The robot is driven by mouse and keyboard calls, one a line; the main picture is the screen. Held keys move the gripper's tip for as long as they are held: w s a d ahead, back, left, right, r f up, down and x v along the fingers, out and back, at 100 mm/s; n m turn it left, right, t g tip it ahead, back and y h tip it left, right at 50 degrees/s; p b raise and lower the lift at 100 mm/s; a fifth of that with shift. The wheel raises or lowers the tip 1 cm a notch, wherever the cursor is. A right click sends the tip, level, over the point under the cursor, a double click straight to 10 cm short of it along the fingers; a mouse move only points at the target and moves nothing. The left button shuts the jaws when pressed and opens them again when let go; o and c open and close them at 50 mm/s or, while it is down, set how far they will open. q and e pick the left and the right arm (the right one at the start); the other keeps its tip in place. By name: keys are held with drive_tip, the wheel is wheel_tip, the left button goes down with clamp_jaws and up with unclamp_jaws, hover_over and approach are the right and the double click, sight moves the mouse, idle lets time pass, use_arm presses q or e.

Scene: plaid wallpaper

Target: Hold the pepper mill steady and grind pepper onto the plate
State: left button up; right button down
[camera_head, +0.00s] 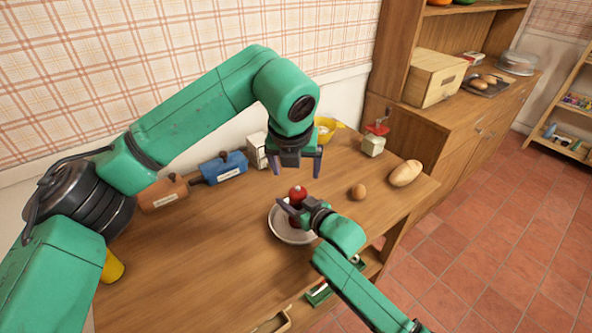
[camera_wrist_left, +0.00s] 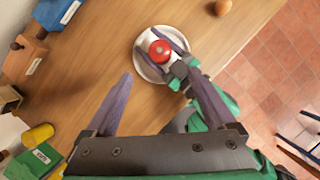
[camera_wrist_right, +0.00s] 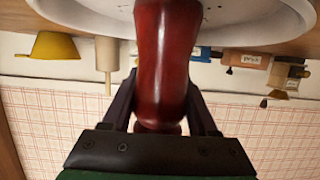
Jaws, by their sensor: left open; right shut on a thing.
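The red pepper mill (camera_head: 298,191) is at the white plate (camera_head: 274,222) near the table's front side. My right gripper (camera_head: 292,208) is shut around the mill's body. In the right wrist view the glossy dark red mill (camera_wrist_right: 165,60) stands between both fingers, with the plate rim (camera_wrist_right: 262,36) behind. My left gripper (camera_head: 297,174) is open and empty, above the mill and pointing down. In the left wrist view the mill's round red top (camera_wrist_left: 160,51) shows beyond the spread fingers, apart from them. The mill's lower end is hidden in the head view.
A brown egg-like item (camera_head: 358,191) and a pale loaf-like item (camera_head: 405,173) lie right of the plate. A yellow bowl (camera_head: 327,128), a red-topped grinder (camera_head: 373,144), and blue (camera_head: 225,167) and brown (camera_head: 163,195) boxes stand along the back. The table left of the plate is clear.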

sight(299, 191)
use_arm(q)
drive_tip(key=w+d+f+n+y, duration=0.1)
drive_tip(key=d+n+y, duration=0.25)
drive_tip(key=n, duration=0.55)
drive_tip(key=shift+g, duration=0.5)
drive_tip(key=x, duration=1.1)
drive_tip(key=shift+w+d+f, duration=0.2)
drive_tip(key=shift+w+f, duration=0.1)
drive_tip(key=shift+c, duration=0.3)
drive_tip(key=c, duration=1.3)
drive_tip(key=shift+m+h, duration=0.25)
drive_tip(key=shift+m, duration=0.15)
